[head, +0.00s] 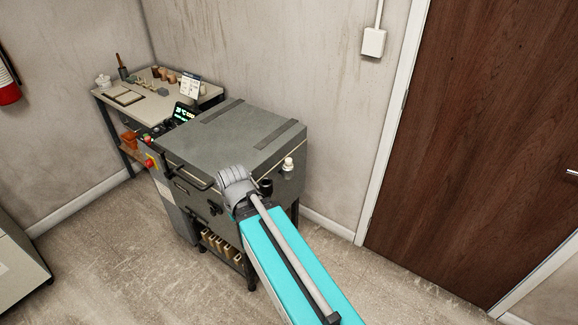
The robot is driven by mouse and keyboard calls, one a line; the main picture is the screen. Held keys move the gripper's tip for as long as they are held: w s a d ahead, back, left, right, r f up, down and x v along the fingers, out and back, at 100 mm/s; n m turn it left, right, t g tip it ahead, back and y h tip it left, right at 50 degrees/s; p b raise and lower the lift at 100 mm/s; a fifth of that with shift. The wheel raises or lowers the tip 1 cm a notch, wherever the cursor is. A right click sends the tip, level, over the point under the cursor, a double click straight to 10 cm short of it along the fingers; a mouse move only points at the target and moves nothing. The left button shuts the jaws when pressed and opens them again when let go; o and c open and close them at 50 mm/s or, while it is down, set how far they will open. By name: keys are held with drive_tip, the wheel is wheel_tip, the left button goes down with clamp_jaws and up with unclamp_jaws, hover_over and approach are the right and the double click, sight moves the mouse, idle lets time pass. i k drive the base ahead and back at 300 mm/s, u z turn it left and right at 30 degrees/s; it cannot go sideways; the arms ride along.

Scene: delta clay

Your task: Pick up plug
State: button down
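A small pale plug-like piece (288,163) sticks out from the right-hand side face of the grey kiln-like box, near its upper edge. I take it to be the plug, but it is too small to be sure. My teal arm reaches in from the bottom right, and its rounded grey wrist is in front of the box, to the left of and lower than the pale piece. A small dark piece shows beside the wrist, and I cannot tell what it belongs to. My gripper's fingers cannot be made out, and nothing is visibly held.
The grey box (230,135) has a flat lid, a front handle and a stand with several pale blocks below. A worktable (140,110) with pottery items stands behind it at left. A brown door (480,140) is at right. Floor is clear between the box and door.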

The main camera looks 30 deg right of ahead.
sight(288, 165)
drive_tip(key=z, duration=0.55)
drive_tip(key=k, duration=1.35)
drive_tip(key=z, duration=0.65)
drive_tip(key=i, duration=1.6)
drive_tip(key=u, duration=0.85)
